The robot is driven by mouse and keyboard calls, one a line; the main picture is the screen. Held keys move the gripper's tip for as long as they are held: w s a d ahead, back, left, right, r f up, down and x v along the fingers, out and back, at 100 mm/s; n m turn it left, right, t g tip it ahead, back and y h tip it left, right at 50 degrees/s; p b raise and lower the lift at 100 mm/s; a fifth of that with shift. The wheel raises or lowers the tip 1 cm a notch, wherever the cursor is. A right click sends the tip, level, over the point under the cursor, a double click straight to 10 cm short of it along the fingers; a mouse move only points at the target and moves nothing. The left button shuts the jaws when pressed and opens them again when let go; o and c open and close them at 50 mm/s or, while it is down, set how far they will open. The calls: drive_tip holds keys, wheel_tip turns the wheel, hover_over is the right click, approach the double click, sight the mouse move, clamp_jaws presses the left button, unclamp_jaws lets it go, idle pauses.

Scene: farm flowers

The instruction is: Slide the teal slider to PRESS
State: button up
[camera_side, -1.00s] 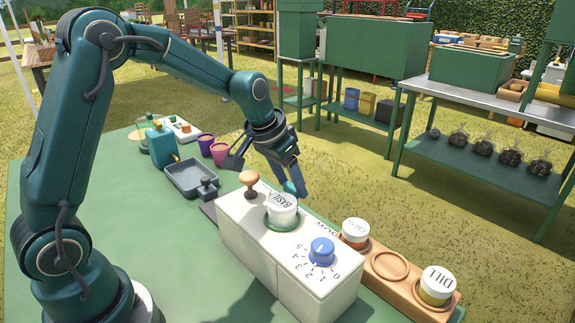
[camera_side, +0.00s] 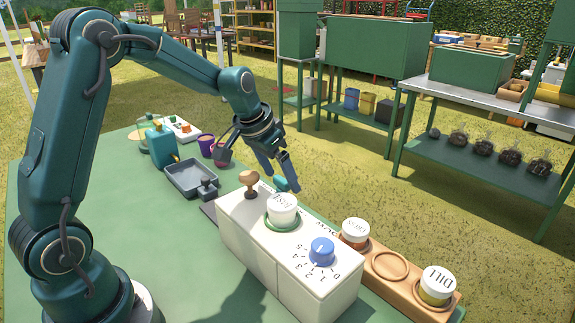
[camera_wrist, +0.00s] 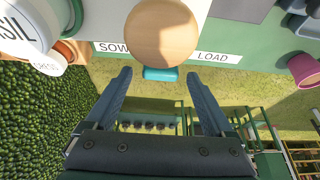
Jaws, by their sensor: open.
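The teal slider (camera_side: 281,184) sits at the far edge of the white box (camera_side: 240,228). In the wrist view the slider (camera_wrist: 160,74) shows between a SOW label (camera_wrist: 113,47) and a LOAD label (camera_wrist: 214,57). The round wooden knob (camera_wrist: 162,32) covers the strip between them, and I cannot read PRESS. My gripper (camera_side: 283,178) is open and points down at the slider. In the wrist view its fingers (camera_wrist: 159,76) stand on either side of the slider, with a gap showing on both sides.
The wooden knob (camera_side: 250,181), the BASIL jar (camera_side: 282,207) and a blue dial (camera_side: 321,249) stand on the box near my gripper. A wooden rack (camera_side: 400,290) with labelled jars is at the right. A grey tray (camera_side: 190,179) and cups (camera_side: 206,144) are at the left.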

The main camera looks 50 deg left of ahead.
drive_tip(key=shift+v, duration=2.45)
drive_tip(key=s+d+r+m+t, duration=0.1)
drive_tip(key=s+d+r+t, duration=0.1)
drive_tip(key=s+d+r, duration=0.6)
drive_tip(key=s+f+n, duration=0.1)
drive_tip(key=s+f, duration=0.5)
drive_tip(key=s, duration=0.5)
drive_tip(key=shift+s+a+g, duration=0.25)
drive_tip(key=shift+g, duration=0.15)
